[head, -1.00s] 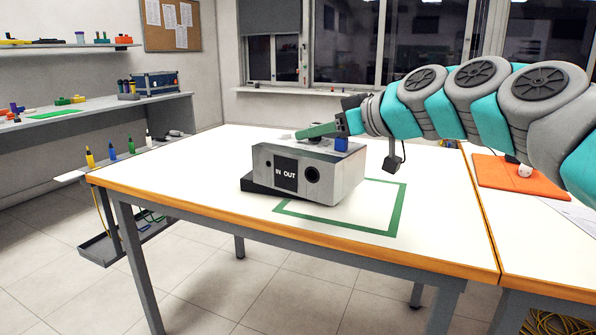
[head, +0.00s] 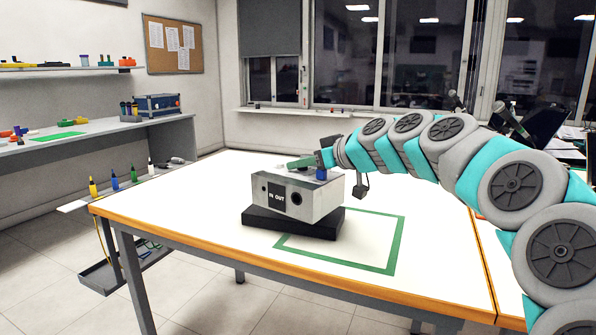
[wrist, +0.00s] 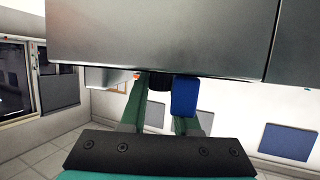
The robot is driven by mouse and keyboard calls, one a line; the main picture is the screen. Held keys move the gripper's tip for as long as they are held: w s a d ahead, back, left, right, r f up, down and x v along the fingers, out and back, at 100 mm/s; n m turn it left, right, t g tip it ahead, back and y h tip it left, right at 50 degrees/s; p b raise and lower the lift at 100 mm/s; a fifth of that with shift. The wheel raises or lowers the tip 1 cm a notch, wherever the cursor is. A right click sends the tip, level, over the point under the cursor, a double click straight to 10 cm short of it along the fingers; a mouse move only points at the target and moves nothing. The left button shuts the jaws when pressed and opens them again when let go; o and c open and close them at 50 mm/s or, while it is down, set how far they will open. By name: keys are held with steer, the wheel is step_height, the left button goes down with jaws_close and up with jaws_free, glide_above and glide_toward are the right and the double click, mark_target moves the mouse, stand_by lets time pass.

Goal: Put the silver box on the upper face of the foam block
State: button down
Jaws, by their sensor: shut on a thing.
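The silver box (head: 290,200), marked "IN OUT" with a round dark hole, is in the middle of the head view. It is over the black foam block (head: 292,223), whose front and right side show below it. I cannot tell whether they touch. My gripper (head: 302,164) is at the box's top, shut on it. In the wrist view the silver box (wrist: 160,38) fills the upper part, and my gripper's fingers (wrist: 158,90) reach a dark knob-like part by it. A blue piece (head: 321,174) is beside the fingers.
The white table (head: 200,200) has a green outline (head: 395,240) to the right of and in front of the block. The tabletop around it is mostly clear. A grey bench (head: 100,135) with small items stands at the left. A second table adjoins at the right, partly behind my arm.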

mark_target(335, 176)
steer(key=shift+w+a+p, duration=0.1)
steer(key=shift+w+a, duration=0.1)
steer(key=shift+w, duration=0.6)
steer(key=shift+w+a+p, duration=0.15)
steer(key=shift+w+a, duration=0.05)
steer(key=shift+w, duration=0.55)
steer(key=shift+w+a+p, duration=0.1)
steer(key=shift+w+a, duration=0.1)
steer(key=shift+w, duration=0.6)
steer(key=shift+s+f, duration=0.1)
steer(key=shift+f, duration=1.7)
steer(key=shift+f, duration=0.2)
steer(key=c, duration=0.6)
jaws_free()
steer(key=shift+c, duration=0.2)
steer(key=shift+r, duration=0.15)
steer(key=b+v, duration=0.1)
steer(key=v, duration=1.1)
